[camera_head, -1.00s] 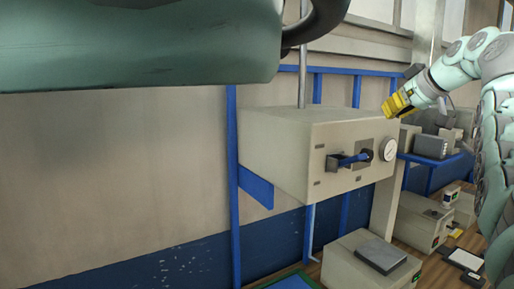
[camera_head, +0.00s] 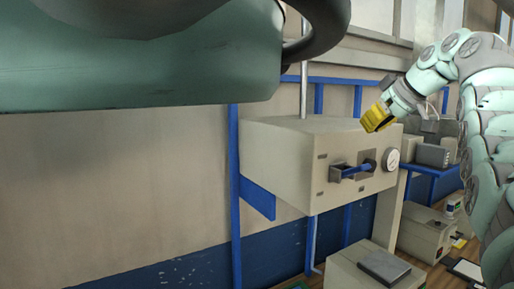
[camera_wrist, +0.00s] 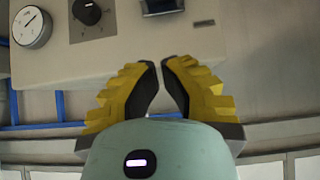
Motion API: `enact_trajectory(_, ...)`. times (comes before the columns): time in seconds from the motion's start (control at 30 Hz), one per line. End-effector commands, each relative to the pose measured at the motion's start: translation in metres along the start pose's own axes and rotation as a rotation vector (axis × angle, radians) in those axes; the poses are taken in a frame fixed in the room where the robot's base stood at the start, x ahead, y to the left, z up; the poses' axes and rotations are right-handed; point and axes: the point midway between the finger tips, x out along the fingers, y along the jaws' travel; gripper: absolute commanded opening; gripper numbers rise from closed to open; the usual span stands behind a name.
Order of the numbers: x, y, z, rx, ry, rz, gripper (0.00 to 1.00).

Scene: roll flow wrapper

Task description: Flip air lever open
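The air lever (camera_head: 354,171) is a blue handle lying roughly level across the front of a beige box (camera_head: 280,160), with a black round hub at its right end. A black round knob (camera_wrist: 87,11), apparently this hub, shows at the top of the wrist view; the blue handle is not clear there. My gripper (camera_head: 373,122) is above and slightly right of the lever, near the box's upper front edge and apart from the lever. In the wrist view, the yellow fingers of my gripper (camera_wrist: 161,64) have their tips nearly together, with nothing between them.
A round white gauge (camera_head: 391,159) sits right of the lever and also shows in the wrist view (camera_wrist: 31,26). A blue frame (camera_head: 236,200) stands around the box. Below is another beige box (camera_head: 345,277) with a grey plate (camera_head: 384,266) on it.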

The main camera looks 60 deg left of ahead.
Motion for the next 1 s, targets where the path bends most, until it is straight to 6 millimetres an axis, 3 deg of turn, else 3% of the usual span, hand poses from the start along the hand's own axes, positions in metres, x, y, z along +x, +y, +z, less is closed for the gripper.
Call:
enact_trajectory(0.3,0.065,-0.002,-0.002,0.001,-0.002,-0.005,0.00)
enact_trajectory(0.5,0.069,0.000,0.021,0.001,0.001,0.002,0.00)
enact_trajectory(1.0,0.072,-0.001,0.038,0.000,0.000,-0.002,0.00)
